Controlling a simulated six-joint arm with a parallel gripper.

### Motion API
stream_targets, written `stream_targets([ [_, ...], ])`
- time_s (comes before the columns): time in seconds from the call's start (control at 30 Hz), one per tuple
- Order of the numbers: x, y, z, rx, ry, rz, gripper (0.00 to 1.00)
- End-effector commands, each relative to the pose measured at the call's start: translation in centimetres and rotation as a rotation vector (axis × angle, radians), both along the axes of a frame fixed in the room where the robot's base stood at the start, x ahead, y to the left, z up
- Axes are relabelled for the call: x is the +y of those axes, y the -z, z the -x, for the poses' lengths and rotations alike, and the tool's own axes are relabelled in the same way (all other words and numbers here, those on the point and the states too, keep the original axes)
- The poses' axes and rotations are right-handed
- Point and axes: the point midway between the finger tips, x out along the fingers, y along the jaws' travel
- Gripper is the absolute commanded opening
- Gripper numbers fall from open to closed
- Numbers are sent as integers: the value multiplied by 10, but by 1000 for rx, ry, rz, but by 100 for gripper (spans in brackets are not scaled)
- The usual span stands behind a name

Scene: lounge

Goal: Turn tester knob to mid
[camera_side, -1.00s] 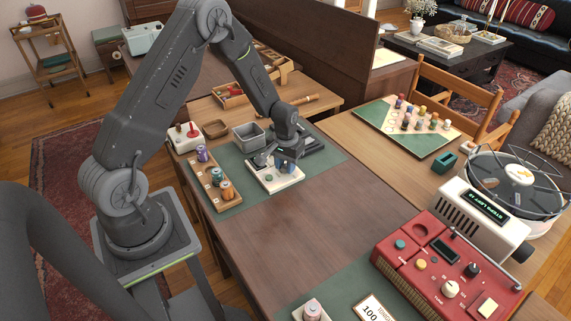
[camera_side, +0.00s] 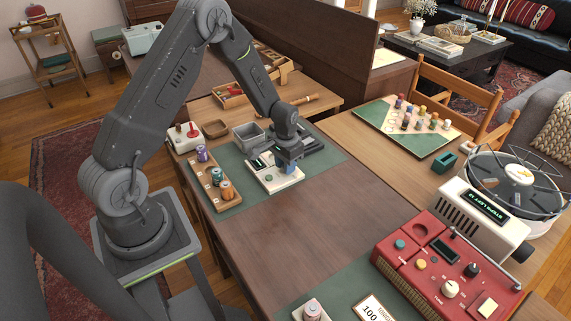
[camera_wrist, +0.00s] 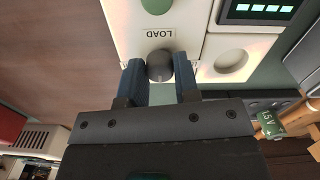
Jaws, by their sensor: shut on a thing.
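The tester is a cream box (camera_side: 262,187) on the green mat at the far end of the table. In the wrist view its cream face (camera_wrist: 122,22) carries an upside-down LOAD label, a green button (camera_wrist: 157,4) and a round dark grey knob (camera_wrist: 160,65). My gripper (camera_wrist: 160,70) has its two blue fingers on either side of the knob and is shut on it. No pointer mark on the knob can be made out. In the side view my gripper (camera_side: 290,169) is over the tester's right part and hides the knob.
A lit display (camera_wrist: 257,8) and an empty round recess (camera_wrist: 231,62) lie beside the knob.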

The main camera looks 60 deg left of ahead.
Motion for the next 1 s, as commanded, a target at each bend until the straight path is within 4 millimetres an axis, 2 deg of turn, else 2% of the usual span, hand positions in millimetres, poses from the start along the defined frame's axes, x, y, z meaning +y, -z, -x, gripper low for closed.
stream_targets([
  [0.07,0,0,0,1,0,0,6],
  [0.1,0,0,0,1,0,0,30],
  [0.37,0,0,0,1,-1,0,55],
  [0.6,0,-1,0,0,-1,0,55],
  [0.73,0,-10,0,-2,-1,0,55],
  [0.87,0,-32,-1,-5,-1,-2,55],
  [1.0,0,-64,-1,-6,-1,-2,55],
])
